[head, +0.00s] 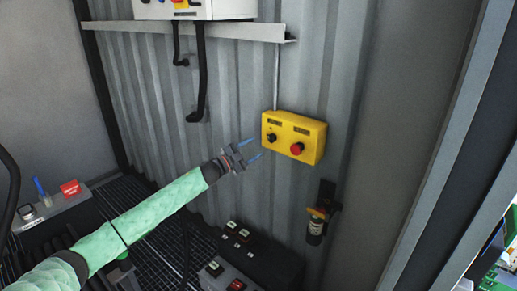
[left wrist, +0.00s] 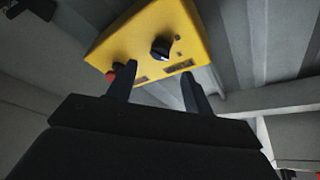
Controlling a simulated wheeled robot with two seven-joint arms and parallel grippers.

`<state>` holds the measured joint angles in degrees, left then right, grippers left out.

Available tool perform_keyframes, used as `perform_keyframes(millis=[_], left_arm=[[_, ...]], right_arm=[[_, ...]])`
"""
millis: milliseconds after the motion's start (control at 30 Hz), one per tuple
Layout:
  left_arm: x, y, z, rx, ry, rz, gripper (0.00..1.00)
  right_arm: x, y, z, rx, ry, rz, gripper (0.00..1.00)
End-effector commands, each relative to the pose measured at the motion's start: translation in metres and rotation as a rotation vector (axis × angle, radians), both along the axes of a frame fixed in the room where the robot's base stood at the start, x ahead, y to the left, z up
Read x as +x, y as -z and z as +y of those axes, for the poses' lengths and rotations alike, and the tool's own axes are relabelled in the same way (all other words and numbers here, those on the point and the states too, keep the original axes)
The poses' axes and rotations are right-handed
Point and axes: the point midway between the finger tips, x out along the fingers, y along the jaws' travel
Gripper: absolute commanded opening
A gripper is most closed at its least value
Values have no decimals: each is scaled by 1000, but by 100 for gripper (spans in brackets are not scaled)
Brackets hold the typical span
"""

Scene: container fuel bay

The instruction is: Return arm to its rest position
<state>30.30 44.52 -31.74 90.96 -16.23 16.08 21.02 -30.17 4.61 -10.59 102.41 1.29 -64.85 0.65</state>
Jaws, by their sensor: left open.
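My left gripper (head: 251,149) is at the end of the green-sleeved arm that comes in from the left. Its fingers are apart with nothing between them, pointing at the yellow control box (head: 309,131) on the corrugated wall. The box has a black knob (head: 271,137) and a red button (head: 297,148). In the left wrist view the box (left wrist: 130,38) lies beyond the two dark fingers (left wrist: 155,92), with the knob (left wrist: 161,48) between them and the red button (left wrist: 111,76) beside the left finger. I see no contact with the box. My right gripper is not in view.
A shelf (head: 190,29) carries a white panel box (head: 195,9) above, with black cables (head: 198,75) hanging down. A dark switch unit (head: 255,258) stands below the gripper. A small canister (head: 316,226) hangs on the wall at right. A grey frame post (head: 450,145) stands further right.

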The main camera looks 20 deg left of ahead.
Motion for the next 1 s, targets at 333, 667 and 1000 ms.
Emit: perform_keyframes(millis=[333,667,1000], left_arm=[[-7,1,5,1,0,-1,51],[-7,1,5,2,0,-1,51],[20,17,43,86,-263,57,51]], right_arm=[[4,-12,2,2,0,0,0],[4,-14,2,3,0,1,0],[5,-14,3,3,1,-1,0]])
